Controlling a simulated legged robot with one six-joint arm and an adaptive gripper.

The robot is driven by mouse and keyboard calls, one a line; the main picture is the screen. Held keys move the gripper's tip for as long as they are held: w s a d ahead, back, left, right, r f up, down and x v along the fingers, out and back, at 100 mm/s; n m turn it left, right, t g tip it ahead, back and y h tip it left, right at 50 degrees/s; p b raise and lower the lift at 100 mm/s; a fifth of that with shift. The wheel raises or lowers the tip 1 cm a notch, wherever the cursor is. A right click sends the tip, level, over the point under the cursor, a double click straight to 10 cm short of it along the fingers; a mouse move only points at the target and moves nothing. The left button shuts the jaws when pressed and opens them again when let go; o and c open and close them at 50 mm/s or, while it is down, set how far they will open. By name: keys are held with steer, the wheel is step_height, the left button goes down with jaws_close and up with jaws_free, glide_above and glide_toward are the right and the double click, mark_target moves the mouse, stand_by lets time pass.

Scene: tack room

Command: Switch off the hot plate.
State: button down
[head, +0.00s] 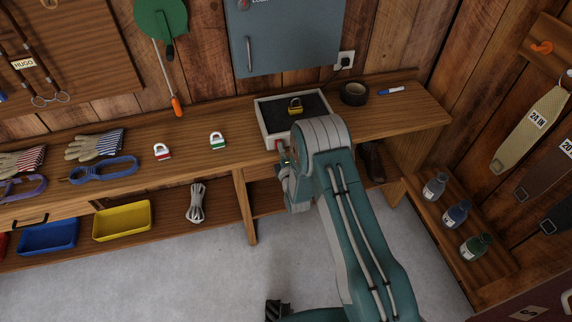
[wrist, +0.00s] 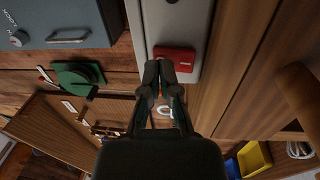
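The hot plate (head: 262,123) is a pale grey box with a dark top, on the bench at the back. A brass-coloured padlock (head: 295,106) rests on its top. A red switch (head: 278,144) sits on its front side, partly hidden by my arm. In the wrist view the red switch (wrist: 175,58) is on the pale grey front panel (wrist: 190,22), just beyond my fingertips. My gripper (wrist: 160,70) has its fingertips together with nothing held. Whether they touch the switch, and the switch's position, I cannot tell.
A black tape roll (head: 354,93) and a blue marker (head: 391,90) lie right of the hot plate. A black plug (head: 344,63) sits in the wall outlet. A grey cabinet (head: 285,38) hangs above.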

steer(key=v, duration=1.1)
steer(key=shift+f, duration=0.35)
steer(key=shift+s, duration=0.1)
